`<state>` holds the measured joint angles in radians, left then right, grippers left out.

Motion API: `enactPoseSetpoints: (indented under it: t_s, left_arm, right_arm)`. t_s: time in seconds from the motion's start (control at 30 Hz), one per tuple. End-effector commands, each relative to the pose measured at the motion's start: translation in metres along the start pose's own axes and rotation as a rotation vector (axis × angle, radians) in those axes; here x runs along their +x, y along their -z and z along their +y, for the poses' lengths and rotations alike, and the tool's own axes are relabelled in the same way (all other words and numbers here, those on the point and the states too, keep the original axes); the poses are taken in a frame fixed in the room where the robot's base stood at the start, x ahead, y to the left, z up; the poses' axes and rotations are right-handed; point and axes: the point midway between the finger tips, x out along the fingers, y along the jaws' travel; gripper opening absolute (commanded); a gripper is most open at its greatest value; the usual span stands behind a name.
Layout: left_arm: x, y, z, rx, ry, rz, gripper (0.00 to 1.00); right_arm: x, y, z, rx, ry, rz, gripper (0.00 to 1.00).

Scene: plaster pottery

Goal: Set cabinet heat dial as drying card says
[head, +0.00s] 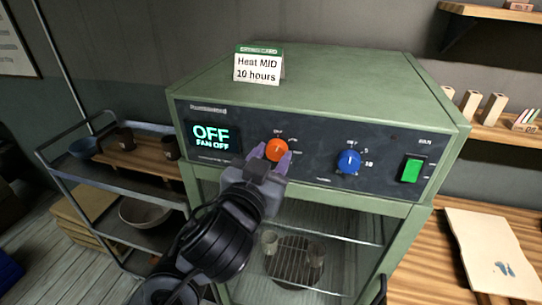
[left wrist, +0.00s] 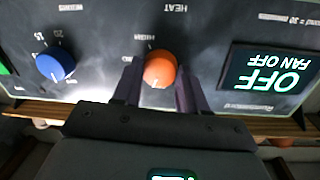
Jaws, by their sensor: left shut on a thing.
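A green drying cabinet (head: 330,80) stands in the middle of the head view. Its orange heat dial (head: 277,150) is on the dark front panel, and it also shows in the left wrist view (left wrist: 160,68). My left gripper (head: 270,153) has its two fingers on either side of the orange dial and is shut on it. The display (head: 211,137) reads OFF and FAN OFF. The drying card (head: 258,66) on top reads Heat MID, 10 hours. My right gripper is not in view.
A blue timer dial (head: 348,162) and a green switch (head: 411,170) sit right of the orange dial. Wire racks with cups are inside the cabinet below. A cart (head: 130,218) with bowls and cups stands left, a wooden table with a board (head: 490,250) right.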

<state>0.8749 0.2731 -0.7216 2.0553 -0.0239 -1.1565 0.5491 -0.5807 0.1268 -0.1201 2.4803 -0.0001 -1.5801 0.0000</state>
Motion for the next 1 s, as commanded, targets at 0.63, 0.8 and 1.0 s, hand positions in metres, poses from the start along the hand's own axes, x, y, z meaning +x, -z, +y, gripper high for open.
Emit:
enactPoseSetpoints:
  t_s: [0.63,0.8,1.0]
  left_arm:
    - [-0.0002,0.0025,-0.0003,0.617,0.011,-0.048,0.12]
    - [-0.0002,0.0028,0.0001,0.777,0.014,-0.06,0.12]
    - [-0.0003,0.0029,0.0005,0.963,0.017,-0.075,0.12]
  right_arm:
    - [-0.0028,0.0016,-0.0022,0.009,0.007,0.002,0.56]
    - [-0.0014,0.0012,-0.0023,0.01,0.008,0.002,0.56]
    - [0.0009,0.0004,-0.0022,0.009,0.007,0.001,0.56]
